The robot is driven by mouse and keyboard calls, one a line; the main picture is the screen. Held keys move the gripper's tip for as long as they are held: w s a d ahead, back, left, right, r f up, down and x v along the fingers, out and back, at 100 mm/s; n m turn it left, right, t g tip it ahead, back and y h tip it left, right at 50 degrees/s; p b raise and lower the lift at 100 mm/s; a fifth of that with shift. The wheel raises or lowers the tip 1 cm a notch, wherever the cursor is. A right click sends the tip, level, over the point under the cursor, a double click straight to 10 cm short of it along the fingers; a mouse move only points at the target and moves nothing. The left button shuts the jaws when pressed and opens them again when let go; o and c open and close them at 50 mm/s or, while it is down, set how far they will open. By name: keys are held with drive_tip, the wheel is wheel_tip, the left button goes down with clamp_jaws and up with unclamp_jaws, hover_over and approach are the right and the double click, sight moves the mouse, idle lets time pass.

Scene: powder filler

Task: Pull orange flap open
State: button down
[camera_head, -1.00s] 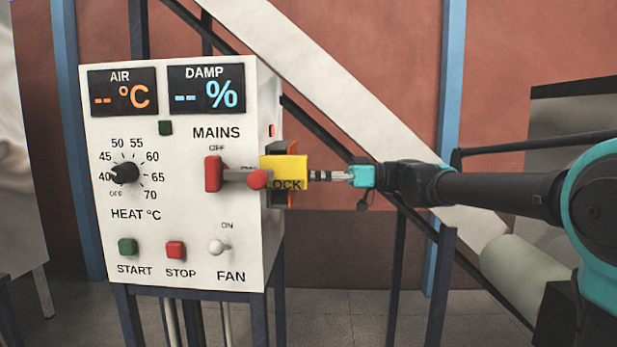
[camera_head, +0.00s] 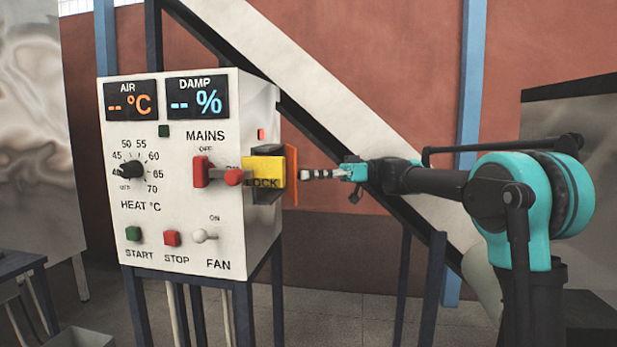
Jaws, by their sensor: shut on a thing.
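The orange flap (camera_head: 291,193) stands at the right side of the white control box, just right of the yellow LOCK block (camera_head: 262,168). It shows as a narrow upright strip, standing out from the box side. My gripper (camera_head: 304,174) reaches in from the right and is shut on the orange flap at about mid-height. The exact contact of its fingertips is small and hard to see. A dark recess shows below the yellow block. The red MAINS lever (camera_head: 201,171) is on the front, left of the block.
The white control box (camera_head: 180,252) carries displays, a black heat knob (camera_head: 132,170), START (camera_head: 133,234) and STOP (camera_head: 171,238) buttons and a FAN switch (camera_head: 203,236). A slanted white chute (camera_head: 330,90) runs behind my arm. Dark stand legs are below.

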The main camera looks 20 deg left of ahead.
drive_tip(key=c, duration=1.2)
unclamp_jaws()
drive_tip(key=shift+r, duration=0.1)
wheel_tip(320, 180, up, 10)
drive_tip(key=shift+f, duration=0.1)
